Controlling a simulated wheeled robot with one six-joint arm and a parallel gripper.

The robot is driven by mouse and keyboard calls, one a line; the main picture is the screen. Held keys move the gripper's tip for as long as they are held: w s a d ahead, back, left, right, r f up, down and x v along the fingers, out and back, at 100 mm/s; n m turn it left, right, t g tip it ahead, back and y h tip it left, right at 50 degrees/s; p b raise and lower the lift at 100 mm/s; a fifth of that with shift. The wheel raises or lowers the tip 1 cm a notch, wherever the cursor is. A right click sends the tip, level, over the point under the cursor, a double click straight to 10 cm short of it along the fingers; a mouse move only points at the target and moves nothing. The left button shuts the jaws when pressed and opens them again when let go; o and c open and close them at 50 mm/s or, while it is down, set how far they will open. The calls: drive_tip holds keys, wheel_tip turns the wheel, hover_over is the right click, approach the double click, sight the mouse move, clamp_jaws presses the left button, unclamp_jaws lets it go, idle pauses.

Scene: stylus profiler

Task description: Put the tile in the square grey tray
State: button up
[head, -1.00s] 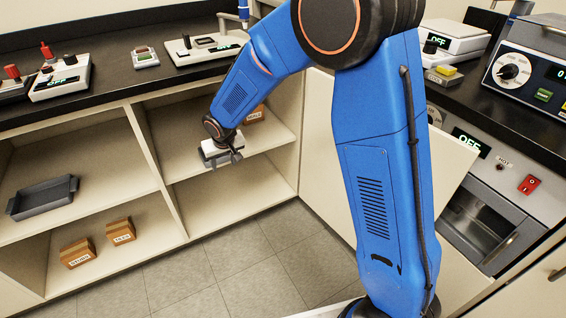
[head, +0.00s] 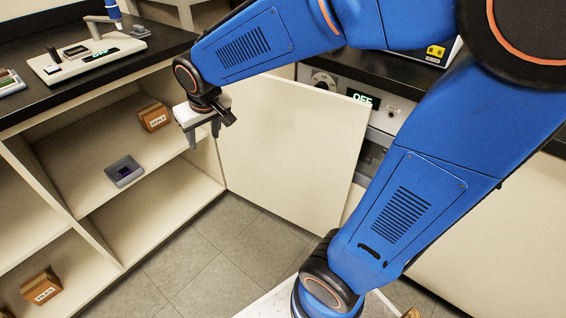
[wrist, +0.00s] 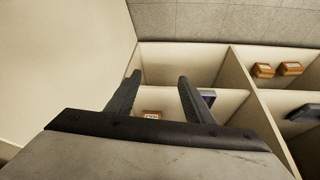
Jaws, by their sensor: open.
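A square grey tray (head: 124,171) lies on the upper shelf of the open cabinet, near its front. A small dark purple square, which looks like the tile (head: 125,172), shows inside it, seemingly flat within the rim. In the wrist view the tray (wrist: 208,96) is partly hidden behind the right finger, and the tile cannot be made out. My gripper (head: 204,136) is open and empty, in the air in front of the shelf, to the right of the tray and apart from it. In the wrist view its fingers (wrist: 160,78) are spread with nothing between them.
A cardboard box labelled SEALS (head: 154,117) stands behind the tray on the same shelf. An open cabinet door (head: 290,135) is right of my gripper. The profiler (head: 85,60) sits on the black counter above. Another box (head: 41,287) is on a lower shelf.

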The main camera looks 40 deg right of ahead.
drive_tip(key=s+d+r, duration=0.1)
drive_tip(key=s+d, duration=0.4)
drive_tip(key=s, duration=0.6)
drive_tip(key=s+d+r+m, duration=0.1)
drive_tip(key=s+d, duration=0.4)
drive_tip(key=s, duration=0.7)
drive_tip(key=shift+d+r, duration=0.15)
drive_tip(key=shift+r, duration=0.05)
drive_tip(key=shift+s, duration=0.1)
